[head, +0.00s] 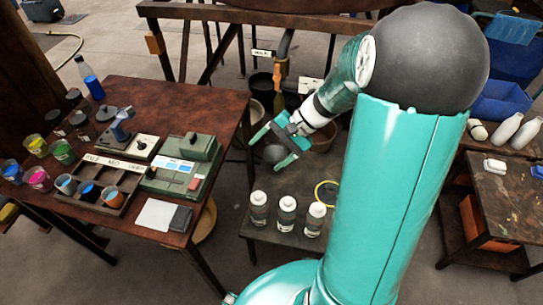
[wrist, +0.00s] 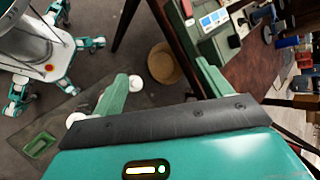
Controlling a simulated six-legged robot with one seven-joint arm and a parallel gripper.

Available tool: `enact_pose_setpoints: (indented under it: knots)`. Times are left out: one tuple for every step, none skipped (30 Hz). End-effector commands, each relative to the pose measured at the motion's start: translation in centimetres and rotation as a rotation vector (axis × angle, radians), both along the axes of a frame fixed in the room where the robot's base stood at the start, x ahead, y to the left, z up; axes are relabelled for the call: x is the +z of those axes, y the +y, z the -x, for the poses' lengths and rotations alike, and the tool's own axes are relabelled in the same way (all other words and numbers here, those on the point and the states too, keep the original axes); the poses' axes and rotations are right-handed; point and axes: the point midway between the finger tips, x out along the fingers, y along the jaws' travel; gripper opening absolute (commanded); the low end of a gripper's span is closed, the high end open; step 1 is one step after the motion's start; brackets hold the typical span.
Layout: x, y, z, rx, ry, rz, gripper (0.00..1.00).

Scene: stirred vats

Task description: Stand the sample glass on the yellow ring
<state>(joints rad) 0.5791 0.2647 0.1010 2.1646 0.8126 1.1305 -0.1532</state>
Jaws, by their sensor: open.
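The yellow ring (head: 316,191) lies on the low dark table, partly hidden by my arm. Several small glasses stand on the brown table at the left, with yellow (head: 37,146), green (head: 62,151), magenta (head: 38,180) and blue (head: 12,171) contents. I cannot tell which is the sample glass. My gripper (head: 273,147) is open and empty, in the air above the low table's far side, right of the brown table. In the wrist view its fingers (wrist: 165,88) are spread wide with nothing between them. I cannot make out the yellow ring in that view.
The brown table (head: 165,95) also holds a green device (head: 183,165), a divided tray with cups (head: 98,207) and a blue bottle (head: 90,80). Another table (head: 510,205) stands at the right.

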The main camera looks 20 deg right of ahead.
Motion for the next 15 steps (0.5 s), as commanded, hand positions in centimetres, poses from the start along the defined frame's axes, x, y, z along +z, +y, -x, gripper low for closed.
enact_pose_setpoints:
  knots:
    - [1.2, 0.8, 0.6, 0.044, -0.021, 0.052, 0.77]
    - [1.7, 1.3, 1.0, 0.069, -0.030, 0.082, 0.77]
    - [2.4, 1.8, 1.6, 0.102, -0.044, 0.123, 0.77]
    - [3.0, 2.1, 2.0, 0.125, -0.054, 0.153, 0.77]
    - [3.5, 2.4, 2.4, 0.148, -0.065, 0.184, 0.77]
    - [4.1, 2.8, 3.0, 0.177, -0.081, 0.224, 0.77]
    - [4.6, 3.1, 3.4, 0.199, -0.093, 0.254, 0.77]
    - [5.1, 3.4, 3.9, 0.220, -0.106, 0.283, 0.77]
    - [5.8, 3.7, 4.4, 0.248, -0.126, 0.323, 0.77]
    - [6.3, 3.9, 4.9, 0.269, -0.140, 0.353, 0.77]
    - [6.7, 4.2, 5.3, 0.288, -0.154, 0.383, 0.77]
    - [7.3, 4.5, 5.9, 0.315, -0.175, 0.421, 0.77]
    - [7.8, 4.6, 6.3, 0.332, -0.192, 0.450, 0.77]
    - [8.3, 4.8, 6.7, 0.350, -0.208, 0.479, 0.77]
    - [8.9, 5.0, 7.3, 0.375, -0.231, 0.517, 0.77]
